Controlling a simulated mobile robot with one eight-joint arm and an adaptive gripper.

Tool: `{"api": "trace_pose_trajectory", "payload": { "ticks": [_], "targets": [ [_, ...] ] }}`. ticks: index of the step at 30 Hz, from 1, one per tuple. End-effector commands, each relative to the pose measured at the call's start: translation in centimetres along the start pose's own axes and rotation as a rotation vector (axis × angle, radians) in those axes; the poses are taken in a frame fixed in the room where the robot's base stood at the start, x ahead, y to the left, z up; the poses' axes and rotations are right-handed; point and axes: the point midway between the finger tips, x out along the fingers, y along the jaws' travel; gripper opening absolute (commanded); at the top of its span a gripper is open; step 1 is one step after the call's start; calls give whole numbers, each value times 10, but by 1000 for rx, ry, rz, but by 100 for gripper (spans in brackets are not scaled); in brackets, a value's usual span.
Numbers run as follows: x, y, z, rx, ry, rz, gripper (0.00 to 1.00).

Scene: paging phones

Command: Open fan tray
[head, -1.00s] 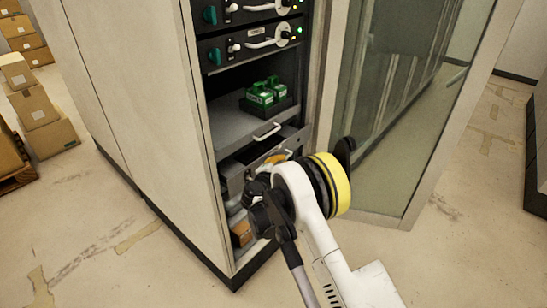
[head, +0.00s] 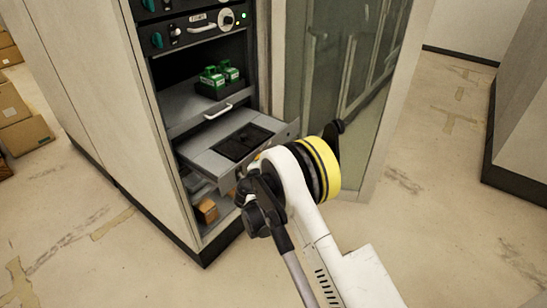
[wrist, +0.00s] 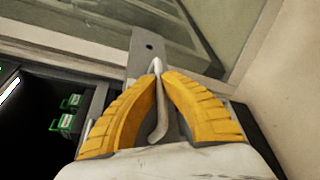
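The fan tray (head: 205,160) is a grey drawer low in the open cabinet, slid well out, with a dark panel in its top. My wrist hides part of its front in the head view. In the wrist view my gripper (wrist: 158,75) has its yellow fingers closed about the pale curved handle (wrist: 158,125) on the tray's grey front plate (wrist: 145,50). In the head view the fingers are mostly hidden behind my arm.
A shelf with a handle (head: 218,111) and green-topped items (head: 220,78) sits above the tray. The open glass cabinet door (head: 335,80) stands close on the right. A small brown box (head: 207,211) lies below the tray. The floor in front is clear.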

Motion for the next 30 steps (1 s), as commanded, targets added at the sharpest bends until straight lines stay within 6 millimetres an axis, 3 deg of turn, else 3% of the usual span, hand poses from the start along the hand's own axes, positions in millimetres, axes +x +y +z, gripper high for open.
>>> {"api": "trace_pose_trajectory", "payload": {
  "ticks": [12,14,23,26,30],
  "targets": [
    [0,-1,0,2,0,-2,0],
    [0,-1,0,1,0,-2,20],
    [0,0,0,0,0,0,20],
    [-7,0,-1,0,2,1,20],
    [-31,0,-1,0,2,1,20]
  ]
}}
